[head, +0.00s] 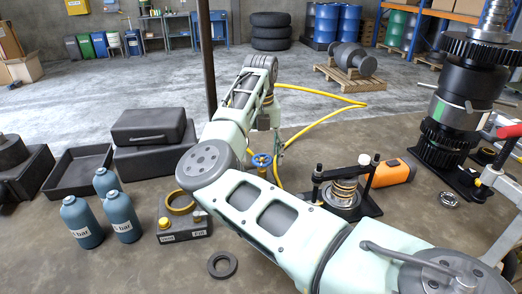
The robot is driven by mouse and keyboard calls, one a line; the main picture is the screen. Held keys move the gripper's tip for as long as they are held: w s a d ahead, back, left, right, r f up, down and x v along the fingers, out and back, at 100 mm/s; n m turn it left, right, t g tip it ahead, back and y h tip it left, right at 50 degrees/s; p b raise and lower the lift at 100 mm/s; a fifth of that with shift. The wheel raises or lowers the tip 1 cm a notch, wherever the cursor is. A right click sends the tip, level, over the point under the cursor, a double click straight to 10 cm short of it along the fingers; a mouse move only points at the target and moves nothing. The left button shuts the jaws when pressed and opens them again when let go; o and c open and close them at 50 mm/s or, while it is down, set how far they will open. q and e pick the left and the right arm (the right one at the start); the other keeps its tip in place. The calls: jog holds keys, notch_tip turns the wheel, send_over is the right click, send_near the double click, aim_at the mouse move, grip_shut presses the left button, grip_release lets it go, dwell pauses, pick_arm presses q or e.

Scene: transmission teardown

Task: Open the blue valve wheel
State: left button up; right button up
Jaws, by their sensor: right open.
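The blue valve wheel (262,160) is small and sits low beyond my right arm, with the yellow hose (322,118) running past it. Part of its mount is hidden behind my arm. My right arm comes in from the lower right, bends at the left and reaches back up. My right gripper (266,122) is small and dark, hanging from the arm's end a little above the wheel. It is open and appears apart from the wheel, with nothing seen between its fingers. My left gripper is not in view.
Blue bottles (121,216), a control box (183,226) and dark cases (150,127) stand at left. A dark ring (222,264) lies in front. The floor behind is mostly open.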

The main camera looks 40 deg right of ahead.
aim_at(261, 158)
jog(key=shift+f, duration=0.15)
jog(key=c, duration=1.1)
jog(key=shift+f+b, duration=0.1)
jog(key=shift+b, duration=0.25)
jog(key=shift+n+b, duration=0.3)
jog(key=shift+n, duration=0.4)
jog(key=o, duration=1.1)
notch_tip(261, 158, up, 12)
